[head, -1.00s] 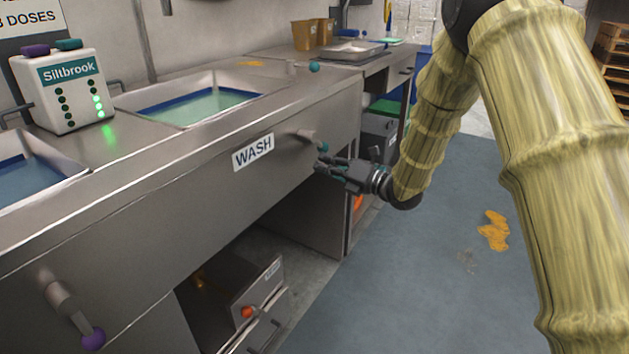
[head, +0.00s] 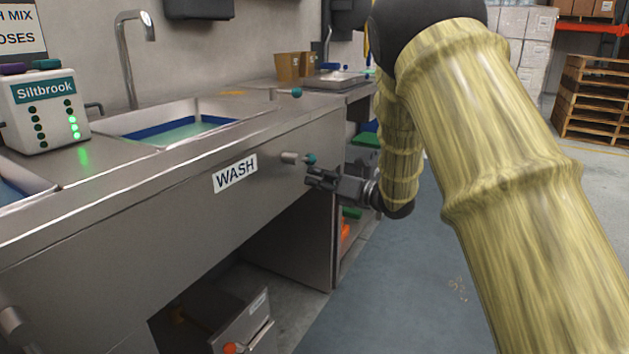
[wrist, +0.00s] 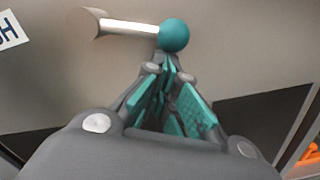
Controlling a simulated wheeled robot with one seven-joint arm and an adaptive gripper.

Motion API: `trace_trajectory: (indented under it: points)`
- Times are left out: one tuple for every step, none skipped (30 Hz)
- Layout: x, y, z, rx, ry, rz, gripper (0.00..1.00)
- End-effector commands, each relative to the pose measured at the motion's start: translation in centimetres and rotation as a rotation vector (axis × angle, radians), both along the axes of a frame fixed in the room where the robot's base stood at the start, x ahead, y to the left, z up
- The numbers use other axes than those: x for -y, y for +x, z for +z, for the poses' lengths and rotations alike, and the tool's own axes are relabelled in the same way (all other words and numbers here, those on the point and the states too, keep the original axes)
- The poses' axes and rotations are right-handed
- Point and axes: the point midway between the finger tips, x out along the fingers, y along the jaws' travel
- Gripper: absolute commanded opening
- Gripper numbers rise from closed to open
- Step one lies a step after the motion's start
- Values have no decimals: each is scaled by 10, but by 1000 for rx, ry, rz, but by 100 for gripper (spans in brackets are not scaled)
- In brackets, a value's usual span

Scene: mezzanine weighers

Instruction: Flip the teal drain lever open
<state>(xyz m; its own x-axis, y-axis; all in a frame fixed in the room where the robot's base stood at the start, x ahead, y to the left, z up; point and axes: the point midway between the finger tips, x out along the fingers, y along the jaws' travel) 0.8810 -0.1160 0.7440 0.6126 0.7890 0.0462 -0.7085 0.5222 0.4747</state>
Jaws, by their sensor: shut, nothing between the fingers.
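The teal drain lever (head: 310,159) sticks out of the steel front panel, right of the WASH label. In the wrist view its pale rod runs nearly level from a round mount to a teal ball knob (wrist: 174,36). My gripper (head: 309,176) is just below the knob, shut and empty. In the wrist view the closed fingertips (wrist: 168,62) sit right under the ball. I cannot tell whether they touch it.
The WASH label (head: 235,173) is on the panel of the steel counter (head: 130,245). A second teal knob (head: 296,92) stands on the countertop beyond the basin (head: 165,133). A metal box (head: 225,315) sits under the counter. Open floor (head: 400,290) lies to the right.

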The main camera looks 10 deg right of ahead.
Motion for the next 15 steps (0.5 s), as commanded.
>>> trace_trajectory:
  points:
    - [0, 0, 1, 1, 1, 0, 0]
    - [0, 0, 1, 1, 1, 0, 0]
    - [0, 0, 1, 1, 1, 0, 0]
    - [0, 0, 1, 1, 1, 0, 0]
    - [0, 0, 1, 1, 1, 0, 0]
    - [0, 0, 1, 1, 1, 0, 0]
    - [0, 0, 1, 1, 1, 0, 0]
    - [0, 0, 0, 1, 1, 0, 0]
    - [0, 0, -1, 1, 1, 0, 0]
    - [-1, 0, -2, -1, 1, 0, 0]
    - [-1, -1, -3, -1, 1, 0, 0]
    - [-2, -1, -5, 0, 1, 1, 0]
    - [-2, -2, -8, -1, 0, 1, 0]
    - [-3, -3, -10, -2, 1, 1, 0]
    - [-4, -4, -14, -2, 1, 3, 0]
